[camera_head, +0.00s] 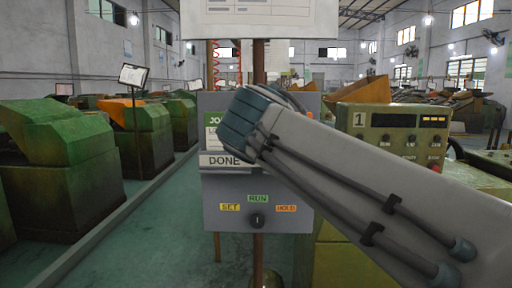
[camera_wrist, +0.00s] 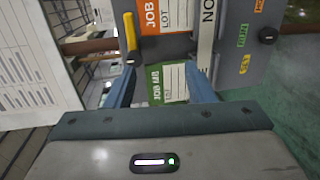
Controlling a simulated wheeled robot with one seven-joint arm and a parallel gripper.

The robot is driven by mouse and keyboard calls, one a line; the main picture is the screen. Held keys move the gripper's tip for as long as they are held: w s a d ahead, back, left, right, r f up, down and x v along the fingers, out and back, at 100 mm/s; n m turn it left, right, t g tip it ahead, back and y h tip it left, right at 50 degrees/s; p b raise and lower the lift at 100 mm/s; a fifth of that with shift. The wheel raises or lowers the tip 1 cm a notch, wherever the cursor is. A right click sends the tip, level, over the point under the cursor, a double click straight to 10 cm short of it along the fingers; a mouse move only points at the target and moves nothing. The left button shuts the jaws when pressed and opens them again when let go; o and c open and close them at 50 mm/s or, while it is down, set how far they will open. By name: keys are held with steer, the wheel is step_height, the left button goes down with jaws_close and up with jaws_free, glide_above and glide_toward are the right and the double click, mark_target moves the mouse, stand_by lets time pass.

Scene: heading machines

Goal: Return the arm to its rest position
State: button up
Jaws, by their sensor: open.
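My arm (camera_head: 350,185) reaches from the lower right of the head view to the front of a grey panel (camera_head: 225,215). The arm hides my gripper there. In the wrist view my gripper (camera_wrist: 163,75) is open, its two blue fingers apart in front of the panel. A green job card (camera_wrist: 168,82) shows between the fingers. I cannot tell how close the fingers are to it. An orange job card (camera_wrist: 161,15) shows beyond them, with a yellow piece (camera_wrist: 130,31) beside it.
The panel has a dark knob (camera_head: 257,220) below the RUN label and a DONE strip (camera_head: 222,160). A paper sheet (camera_head: 262,14) hangs above. A control box (camera_head: 392,135) stands at right. Green machines (camera_head: 62,160) line the left, with open floor (camera_head: 165,235) between.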

steer(key=s+d+f+m+g+h+p, duration=0.1)
steer(key=s+d+f+m+g+p, duration=0.25)
steer(key=d+f, duration=0.25)
steer(key=s+d+f+m+g+p, duration=0.2)
steer(key=d+f+m+g+p, duration=0.25)
steer(key=f, duration=0.25)
steer(key=s+d+f+m+g+y+p, duration=0.2)
steer(key=s+f+m+g+p, duration=0.3)
steer(key=s, duration=0.9)
step_height(320, 180, down, 5)
steer(key=m+p, duration=0.2)
steer(key=m, duration=0.2)
steer(key=shift+d+m+p, duration=0.3)
steer(key=shift+d, duration=0.1)
